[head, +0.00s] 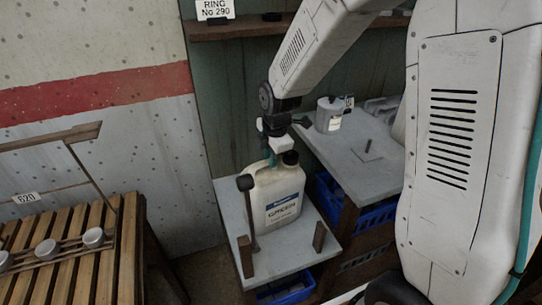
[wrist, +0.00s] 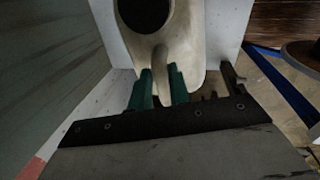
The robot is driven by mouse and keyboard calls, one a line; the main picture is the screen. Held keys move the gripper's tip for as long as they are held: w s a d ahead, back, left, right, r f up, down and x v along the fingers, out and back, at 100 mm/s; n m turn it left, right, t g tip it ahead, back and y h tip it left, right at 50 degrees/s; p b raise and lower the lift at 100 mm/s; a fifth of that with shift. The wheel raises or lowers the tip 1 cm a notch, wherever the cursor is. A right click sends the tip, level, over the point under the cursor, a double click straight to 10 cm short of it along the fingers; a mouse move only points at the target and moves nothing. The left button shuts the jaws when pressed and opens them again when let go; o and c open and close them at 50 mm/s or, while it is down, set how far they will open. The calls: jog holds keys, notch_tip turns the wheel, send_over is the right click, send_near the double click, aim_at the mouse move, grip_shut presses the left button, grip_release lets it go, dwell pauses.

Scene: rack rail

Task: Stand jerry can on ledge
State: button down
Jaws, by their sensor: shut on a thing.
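The jerry can (head: 268,193) is cream white with a blue and white label and a black cap, and looks upright. It is at the grey ledge (head: 282,262), low in the middle of the head view; I cannot tell whether its base touches the surface. My gripper (head: 272,156) comes down from above and is shut on the can's handle, beside the cap. In the wrist view, my green fingers (wrist: 162,88) close around the pale handle of the can (wrist: 186,40); the dark cap shows at the top. The can's far side and underside are hidden.
Two short brown blocks (head: 319,237) stand at the ledge's front, and a black-knobbed rod (head: 248,205) rises left of the can. A higher grey shelf (head: 362,150) at right holds a grey canister (head: 329,115). Blue crates (head: 375,218) sit below. A slatted wooden bench (head: 75,262) is at left.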

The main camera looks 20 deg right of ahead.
jog(key=shift+f, duration=0.35)
jog(key=c, duration=1.2)
grip_release()
jog(key=shift+c, duration=0.2)
jog(key=shift+f, duration=0.1)
notch_tip(320, 180, up, 8)
jog(key=s, duration=0.2)
jog(key=s+d+r+m, duration=0.1)
jog(key=s+r+m, duration=0.2)
jog(key=s+m, duration=0.3)
jog(key=s+d+r+m, duration=0.1)
jog(key=s+r+m, duration=0.3)
jog(key=s+m, duration=0.3)
jog(key=s+d+r+m, duration=0.2)
jog(key=s+m, duration=0.4)
jog(key=s, duration=0.8)
jog(key=shift+s+r+m+g, duration=0.3)
jog(key=shift+r+g, duration=0.1)
jog(key=shift+r, duration=0.5)
